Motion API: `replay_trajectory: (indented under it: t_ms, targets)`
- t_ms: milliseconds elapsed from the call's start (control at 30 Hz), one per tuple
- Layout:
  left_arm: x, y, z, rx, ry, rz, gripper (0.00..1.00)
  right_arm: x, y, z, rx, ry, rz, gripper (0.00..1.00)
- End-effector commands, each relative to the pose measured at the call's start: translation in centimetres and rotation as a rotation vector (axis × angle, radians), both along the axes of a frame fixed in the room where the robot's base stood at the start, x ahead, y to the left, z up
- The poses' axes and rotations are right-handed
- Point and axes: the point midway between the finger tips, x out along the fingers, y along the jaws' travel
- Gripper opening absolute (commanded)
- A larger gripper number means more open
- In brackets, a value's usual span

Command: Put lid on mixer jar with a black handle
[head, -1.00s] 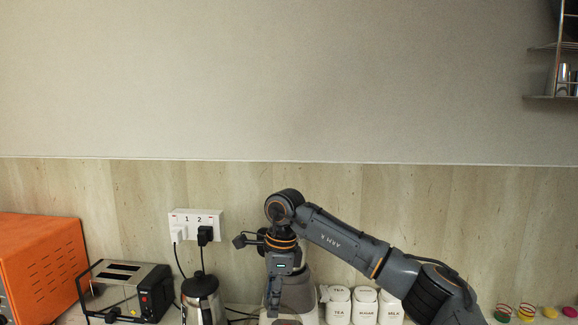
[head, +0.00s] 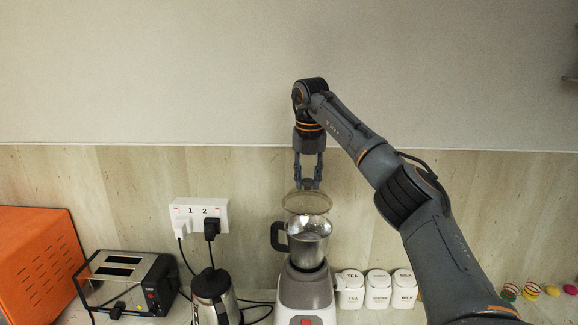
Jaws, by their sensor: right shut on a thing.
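The mixer jar (head: 308,248) is clear with a black handle (head: 277,236) on its left, and it stands upright on a grey and white mixer base (head: 306,291). The round, see-through lid (head: 307,202) is right above the jar, tilted toward me in the picture. My right gripper (head: 307,186) points down and is shut on the lid's top. I cannot tell whether the lid's lower edge touches the jar rim. My left gripper is not in view.
A metal kettle (head: 214,297) and a toaster (head: 125,284) stand to the left, with an orange box-shaped appliance (head: 37,262) beyond. A wall socket (head: 199,214) holds two plugs with hanging cords. White canisters (head: 377,290) stand close on the right, with small colourful items (head: 530,291) farther right.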

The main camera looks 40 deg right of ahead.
Motion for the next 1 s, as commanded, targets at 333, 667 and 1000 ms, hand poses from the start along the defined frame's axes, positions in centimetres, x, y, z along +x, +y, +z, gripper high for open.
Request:
replay_trajectory:
  t_ms: [333,667,1000]
  targets:
    - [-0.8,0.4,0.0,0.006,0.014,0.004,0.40,-0.1,-0.1,-1.6,0.001,-0.001,-0.006,0.00]
    - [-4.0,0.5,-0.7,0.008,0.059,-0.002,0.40,-0.1,-0.1,-4.9,0.001,-0.001,-0.006,0.00]
    - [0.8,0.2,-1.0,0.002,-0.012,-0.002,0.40,-0.1,-0.1,-6.3,0.001,-0.002,-0.007,0.00]
